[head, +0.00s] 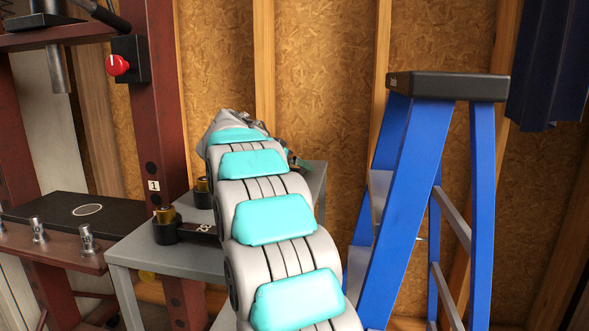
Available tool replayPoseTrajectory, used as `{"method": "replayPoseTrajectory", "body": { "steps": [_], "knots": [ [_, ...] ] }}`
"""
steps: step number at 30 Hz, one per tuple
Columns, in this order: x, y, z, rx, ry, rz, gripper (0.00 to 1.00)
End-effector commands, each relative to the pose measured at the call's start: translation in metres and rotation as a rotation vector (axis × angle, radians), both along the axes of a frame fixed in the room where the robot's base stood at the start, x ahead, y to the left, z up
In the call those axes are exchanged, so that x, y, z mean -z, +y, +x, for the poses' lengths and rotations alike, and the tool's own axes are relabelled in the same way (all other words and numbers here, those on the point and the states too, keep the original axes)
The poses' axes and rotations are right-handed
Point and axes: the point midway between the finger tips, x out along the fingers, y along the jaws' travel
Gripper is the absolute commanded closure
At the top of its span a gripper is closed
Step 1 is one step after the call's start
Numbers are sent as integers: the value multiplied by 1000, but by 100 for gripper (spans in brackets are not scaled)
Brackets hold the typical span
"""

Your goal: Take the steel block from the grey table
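The grey table (150,255) stands left of centre, with much of its top hidden behind my arm. My grey arm with teal pads reaches out over it. I cannot make out a steel block; any block there is hidden by the arm. A small dark and green shape beside the arm's far end may be part of my gripper, but its fingers do not show. I cannot see whether it is open, shut or holding something.
Black round pieces with brass tops (166,215) sit on the table's left side, one with a dark bar. A red-brown press frame (163,130) with a dark plate stands left. A blue stepladder (412,165) stands close on the right. A wood-panelled wall closes the back.

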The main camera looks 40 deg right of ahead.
Motion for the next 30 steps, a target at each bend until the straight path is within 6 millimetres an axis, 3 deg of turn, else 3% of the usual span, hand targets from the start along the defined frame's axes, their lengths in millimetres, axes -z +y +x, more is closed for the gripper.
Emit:
{"method": "replayPoseTrajectory", "body": {
  "steps": [3, 30],
  "knots": [
    [0, 0, 0, 0, 0, 0, 1],
    [0, 1, 0, 0, 0, 1, 100]
  ]
}}
